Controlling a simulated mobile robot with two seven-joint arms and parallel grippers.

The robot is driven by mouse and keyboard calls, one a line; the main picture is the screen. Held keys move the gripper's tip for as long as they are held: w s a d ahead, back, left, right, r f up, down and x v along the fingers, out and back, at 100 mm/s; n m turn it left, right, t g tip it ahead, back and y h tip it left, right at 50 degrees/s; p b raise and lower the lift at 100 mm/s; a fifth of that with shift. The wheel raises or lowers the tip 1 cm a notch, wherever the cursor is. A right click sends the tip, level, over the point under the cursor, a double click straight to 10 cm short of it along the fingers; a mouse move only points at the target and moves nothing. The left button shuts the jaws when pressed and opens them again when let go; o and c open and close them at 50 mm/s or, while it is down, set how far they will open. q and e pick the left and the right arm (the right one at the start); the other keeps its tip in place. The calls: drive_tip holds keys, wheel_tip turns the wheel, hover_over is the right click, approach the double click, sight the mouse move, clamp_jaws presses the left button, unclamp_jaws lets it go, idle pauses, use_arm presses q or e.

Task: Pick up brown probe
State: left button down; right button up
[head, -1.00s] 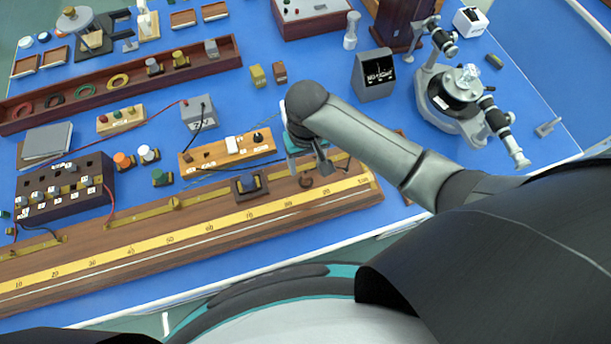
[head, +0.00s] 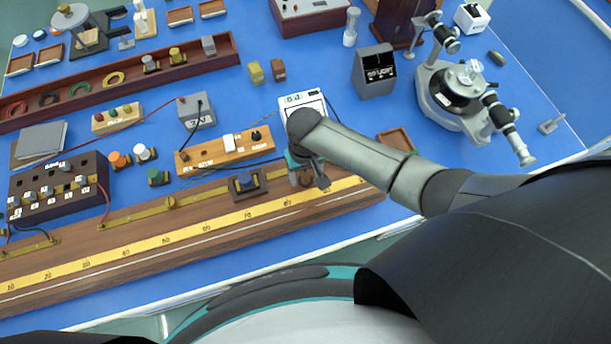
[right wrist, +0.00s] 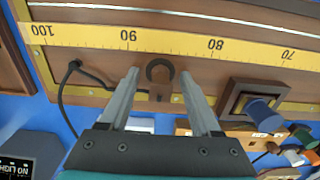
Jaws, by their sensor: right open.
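The brown probe (right wrist: 160,88) lies on the wooden metre-scale board (right wrist: 205,14), with a dark ring at its end beside the yellow scale near the 90 mark. A black cable (right wrist: 64,90) loops away to its left in the right wrist view. My right gripper (right wrist: 159,75) is open, with one finger on each side of the probe; I cannot tell whether they touch it. In the head view my right gripper (head: 308,180) is over the right part of the board (head: 150,240) and largely hides the probe. My left gripper is not in view.
A slider block with a blue knob (head: 247,183) stands on the board just left of my right gripper. A white meter (head: 302,101) and a wooden key strip (head: 205,156) lie behind it. A spectrometer (head: 462,90) stands at the right.

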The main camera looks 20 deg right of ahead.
clamp_jaws()
idle(0.4)
